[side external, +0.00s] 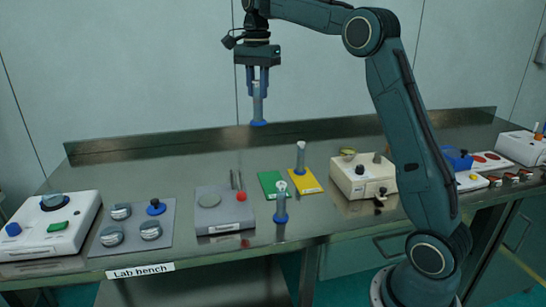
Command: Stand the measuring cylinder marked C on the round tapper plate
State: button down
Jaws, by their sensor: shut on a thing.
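My gripper (258,84) is shut on a clear measuring cylinder with a blue base (259,108). It holds the cylinder upright, high above the back of the bench. The letter on it cannot be read. The round tapper plate (208,200) appears to be the pale disc on top of a grey box with a red button (219,215). The plate looks empty and lies below and left of my gripper. A second cylinder (300,155) stands on a yellow pad (311,185). A third cylinder (281,202) stands on the bench, right of the grey box.
Thin upright rods (237,182) rise beside the plate. A cream device (351,185) stands further right. A grey tray (132,222) with several round pieces and a white device (75,222) are at left. The back-left bench is clear.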

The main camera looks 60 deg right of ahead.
jog(key=w+a, duration=0.8)
jog(key=a, duration=0.4)
jog(key=shift+w+a, duration=0.3)
jog(key=shift+a, duration=0.1)
jog(key=shift+f, duration=0.3)
notch_tip(320, 180, down, 15)
jog(key=shift+f, duration=0.2)
jog(key=shift+f, duration=0.1)
jog(key=shift+f, duration=2)
